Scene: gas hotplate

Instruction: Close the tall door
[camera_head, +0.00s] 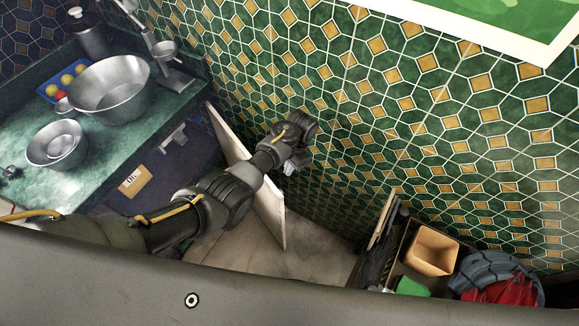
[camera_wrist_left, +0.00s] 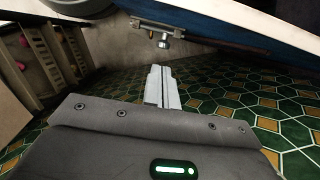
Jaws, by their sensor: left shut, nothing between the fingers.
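The tall door (camera_head: 240,165) is a pale panel standing open, swung out from the green-topped counter toward the tiled wall. My left arm crosses over the door's top edge. My left gripper (camera_head: 294,165) is on the wall side of the door, with its fingers shut and empty. In the left wrist view the closed fingers (camera_wrist_left: 162,88) point toward a pale panel with a dark blue edge (camera_wrist_left: 230,36), probably the door. A small metal fitting (camera_wrist_left: 163,36) sits under that edge, and I see a gap between it and the fingertips. My right gripper is not in view.
The counter (camera_head: 108,140) holds a large steel bowl (camera_head: 112,92), a smaller bowl (camera_head: 57,146) and a blue tray of fruit (camera_head: 61,80). A shelf unit with an orange box (camera_head: 432,250) and a red-and-grey bundle (camera_head: 500,285) stands at lower right. The tiled wall is close beside the gripper.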

